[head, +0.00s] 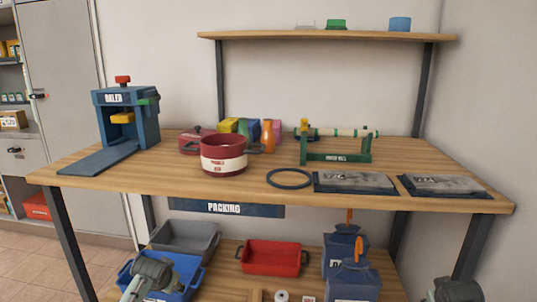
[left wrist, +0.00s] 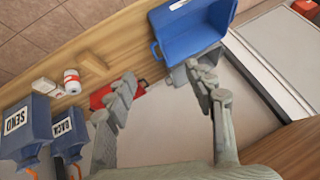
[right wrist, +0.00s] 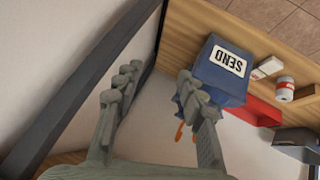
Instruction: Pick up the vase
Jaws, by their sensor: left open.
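A small orange vase (head: 268,135) stands upright on the packing table (head: 250,183), behind and right of a dark red pot (head: 223,160). The pot's handle is close to its lower part. My left gripper (head: 148,277) is low at the front left, by the blue bin; in the left wrist view its fingers (left wrist: 166,85) are apart and empty. My right gripper (head: 455,290) is at the lower right edge; in the right wrist view its fingers (right wrist: 157,85) are apart and empty. The vase shows in neither wrist view.
A blue press (head: 125,118) stands at the table's left. Below are blue (head: 190,272), grey (head: 186,238) and red bins (head: 272,257). A shelf (head: 330,36) hangs above.

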